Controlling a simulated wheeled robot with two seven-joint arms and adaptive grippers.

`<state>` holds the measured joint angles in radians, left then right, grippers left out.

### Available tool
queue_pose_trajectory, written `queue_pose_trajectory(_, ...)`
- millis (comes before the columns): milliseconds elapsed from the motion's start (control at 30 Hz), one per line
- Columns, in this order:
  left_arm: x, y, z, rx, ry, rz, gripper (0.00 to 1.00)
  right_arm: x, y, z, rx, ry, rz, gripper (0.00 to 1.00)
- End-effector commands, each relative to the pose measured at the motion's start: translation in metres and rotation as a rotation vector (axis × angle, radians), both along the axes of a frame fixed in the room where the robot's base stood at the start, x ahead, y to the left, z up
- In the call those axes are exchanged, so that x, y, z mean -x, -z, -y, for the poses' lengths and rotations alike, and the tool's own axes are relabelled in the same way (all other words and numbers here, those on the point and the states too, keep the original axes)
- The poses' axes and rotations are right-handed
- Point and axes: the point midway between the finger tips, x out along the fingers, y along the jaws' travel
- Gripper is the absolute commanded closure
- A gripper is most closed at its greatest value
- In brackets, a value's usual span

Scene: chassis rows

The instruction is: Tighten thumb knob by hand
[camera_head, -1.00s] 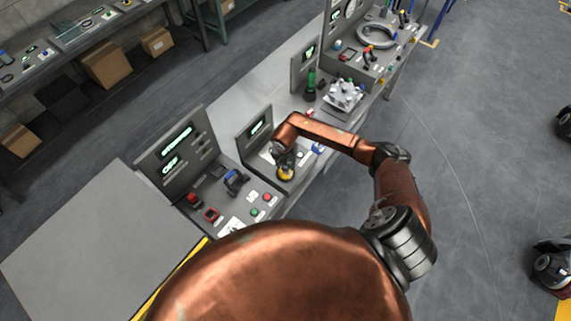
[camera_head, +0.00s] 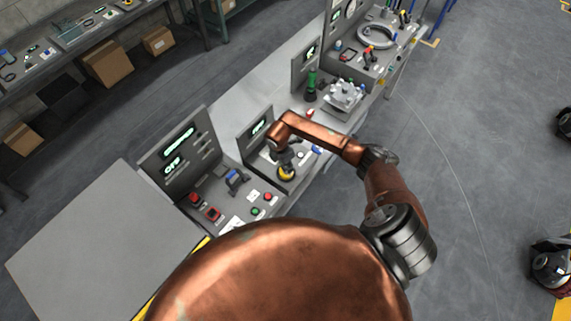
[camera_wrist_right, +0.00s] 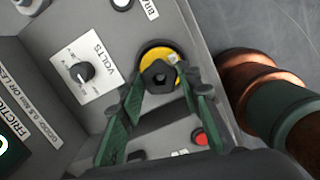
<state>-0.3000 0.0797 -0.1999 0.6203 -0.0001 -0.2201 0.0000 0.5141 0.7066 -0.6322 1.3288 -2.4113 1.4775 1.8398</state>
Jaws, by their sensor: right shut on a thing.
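The thumb knob (camera_wrist_right: 159,76) is black and lobed, and sits in front of a round yellow disc (camera_wrist_right: 150,53) on a grey panel in the right wrist view. My right gripper (camera_wrist_right: 163,80) has green-padded fingers, one on each side of the knob, and is shut on it. In the head view the yellow disc (camera_head: 286,175) shows below my right gripper (camera_head: 285,162), whose dark body hides most of the knob. My left gripper is in neither view.
A VOLTS dial (camera_wrist_right: 83,71) is beside the knob, and a red button (camera_wrist_right: 199,137) is close to one finger. A green cylinder (camera_head: 311,84) stands farther along the bench.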

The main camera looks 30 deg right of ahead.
Motion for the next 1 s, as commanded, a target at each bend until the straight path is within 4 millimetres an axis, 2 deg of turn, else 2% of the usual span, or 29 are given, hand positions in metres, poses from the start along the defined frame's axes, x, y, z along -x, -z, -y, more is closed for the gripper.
queue_pose_trajectory(167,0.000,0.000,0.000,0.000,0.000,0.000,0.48,-0.003,-0.003,0.000,0.000,0.006,0.007,0.88)
queue_pose_trajectory(200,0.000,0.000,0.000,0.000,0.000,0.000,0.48,-0.003,-0.004,0.000,0.000,0.005,0.007,0.67)
queue_pose_trajectory(467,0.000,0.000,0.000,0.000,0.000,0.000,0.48,-0.002,-0.002,0.000,0.000,0.004,0.004,0.49)
queue_pose_trajectory(767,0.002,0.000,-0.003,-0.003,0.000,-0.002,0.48,-0.001,-0.002,0.000,0.000,0.003,0.002,0.48)
queue_pose_trajectory(867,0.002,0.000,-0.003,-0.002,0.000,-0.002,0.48,-0.001,-0.009,-0.001,-0.001,0.002,0.003,0.48)
queue_pose_trajectory(1000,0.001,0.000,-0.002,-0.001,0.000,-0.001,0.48,-0.002,-0.030,-0.003,0.001,0.000,0.006,0.48)
